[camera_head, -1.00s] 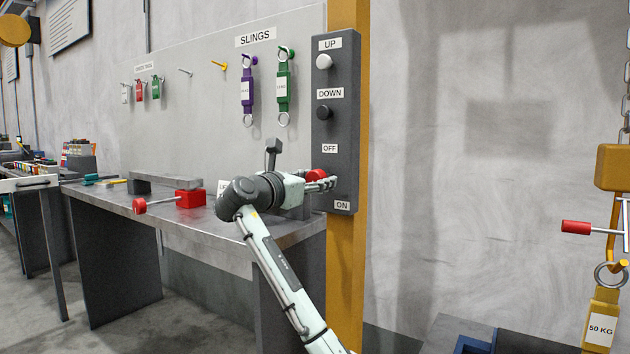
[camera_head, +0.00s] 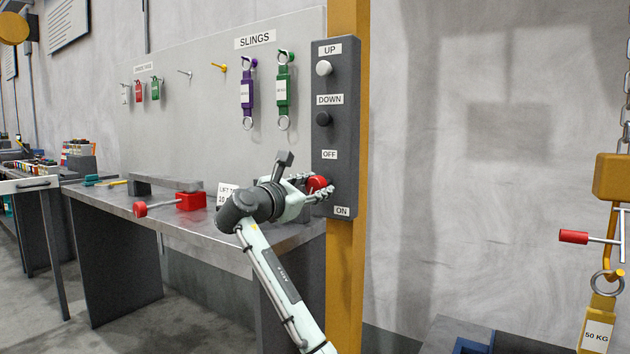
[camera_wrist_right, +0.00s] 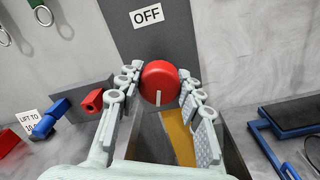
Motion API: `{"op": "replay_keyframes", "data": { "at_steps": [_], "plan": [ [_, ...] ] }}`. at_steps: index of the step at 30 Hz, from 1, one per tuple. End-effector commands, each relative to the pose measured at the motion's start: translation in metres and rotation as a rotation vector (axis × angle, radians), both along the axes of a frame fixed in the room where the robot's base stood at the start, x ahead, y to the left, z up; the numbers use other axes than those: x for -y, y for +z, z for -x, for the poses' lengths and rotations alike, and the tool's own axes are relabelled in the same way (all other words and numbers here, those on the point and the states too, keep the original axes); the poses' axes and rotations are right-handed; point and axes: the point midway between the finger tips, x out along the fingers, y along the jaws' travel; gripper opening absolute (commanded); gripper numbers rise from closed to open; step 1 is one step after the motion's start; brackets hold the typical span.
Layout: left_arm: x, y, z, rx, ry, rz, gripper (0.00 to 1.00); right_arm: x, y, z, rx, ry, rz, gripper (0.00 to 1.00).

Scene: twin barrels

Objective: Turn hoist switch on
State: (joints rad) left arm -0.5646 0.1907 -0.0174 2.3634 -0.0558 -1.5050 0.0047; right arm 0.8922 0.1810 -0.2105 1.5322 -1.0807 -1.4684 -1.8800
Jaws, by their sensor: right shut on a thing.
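The hoist switch is a red round knob (camera_head: 316,184) on the dark grey control panel (camera_head: 338,135), between the OFF label (camera_head: 329,154) above and the ON label (camera_head: 341,211) below. In the right wrist view the knob (camera_wrist_right: 159,76) carries a white line on its lower part, on the side away from the OFF label (camera_wrist_right: 146,15). My right gripper (camera_head: 318,186) is shut on the knob, with one finger at each side of it in the wrist view. The ON label is not visible in the wrist view. My left gripper is not in view.
The panel is on a yellow post (camera_head: 347,280). A grey workbench (camera_head: 175,217) stands left of it, with a red block (camera_head: 191,201) on top. Slings hang on the board above. A yellow hoist hook (camera_head: 611,255) with a weight hangs at far right.

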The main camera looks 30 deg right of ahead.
Motion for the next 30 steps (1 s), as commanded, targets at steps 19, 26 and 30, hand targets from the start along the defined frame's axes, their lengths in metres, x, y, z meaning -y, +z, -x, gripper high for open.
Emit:
{"op": "replay_keyframes", "data": {
  "at_steps": [19,26,30],
  "plan": [
    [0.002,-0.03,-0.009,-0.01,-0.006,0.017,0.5,-0.001,-0.001,0.0,0.568,0.001,-0.237,0.08],
    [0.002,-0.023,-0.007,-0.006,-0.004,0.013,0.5,-0.001,-0.002,0.0,0.768,0.002,-0.319,0.08],
    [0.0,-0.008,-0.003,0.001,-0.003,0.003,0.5,-0.001,-0.003,0.0,0.88,0.0,-0.366,0.08]
  ]
}}
